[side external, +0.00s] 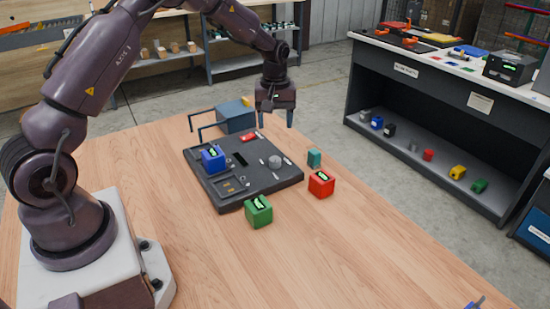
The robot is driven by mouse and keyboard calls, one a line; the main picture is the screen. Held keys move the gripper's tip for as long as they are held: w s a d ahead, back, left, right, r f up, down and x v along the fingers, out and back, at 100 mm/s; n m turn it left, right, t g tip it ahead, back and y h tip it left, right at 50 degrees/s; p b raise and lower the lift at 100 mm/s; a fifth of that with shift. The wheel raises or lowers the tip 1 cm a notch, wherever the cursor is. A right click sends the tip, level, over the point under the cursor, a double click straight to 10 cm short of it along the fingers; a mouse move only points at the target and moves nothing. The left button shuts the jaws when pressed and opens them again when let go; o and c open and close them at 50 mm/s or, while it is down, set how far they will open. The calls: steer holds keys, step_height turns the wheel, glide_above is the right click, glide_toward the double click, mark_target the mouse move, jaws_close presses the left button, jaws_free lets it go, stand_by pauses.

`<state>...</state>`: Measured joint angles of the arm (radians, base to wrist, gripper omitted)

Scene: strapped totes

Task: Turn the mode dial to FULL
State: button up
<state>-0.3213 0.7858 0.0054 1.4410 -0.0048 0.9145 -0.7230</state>
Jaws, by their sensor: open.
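A dark panel board (225,198) lies on the wooden table. A round grey knob (274,161), which looks like the mode dial, sits on its right part. Small pale labels lie around the knob; their words are too small to read, and I cannot tell which way the dial points. My gripper (275,118) hangs above and behind the board's far right edge, fingers down. It is open and empty, apart from the knob.
On the board are a blue cube (212,160), a red part (249,137) and a dark slot (240,160). A blue-grey box (236,117) stands behind. Green (259,212), red (321,185) and teal (314,158) blocks stand nearby. The table's front right is mostly clear.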

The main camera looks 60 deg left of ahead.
mark_target(275, 159)
step_height(275, 159, down, 12)
steer(key=shift+r, duration=0.1)
stand_by(0.4)
steer(key=c, duration=0.9)
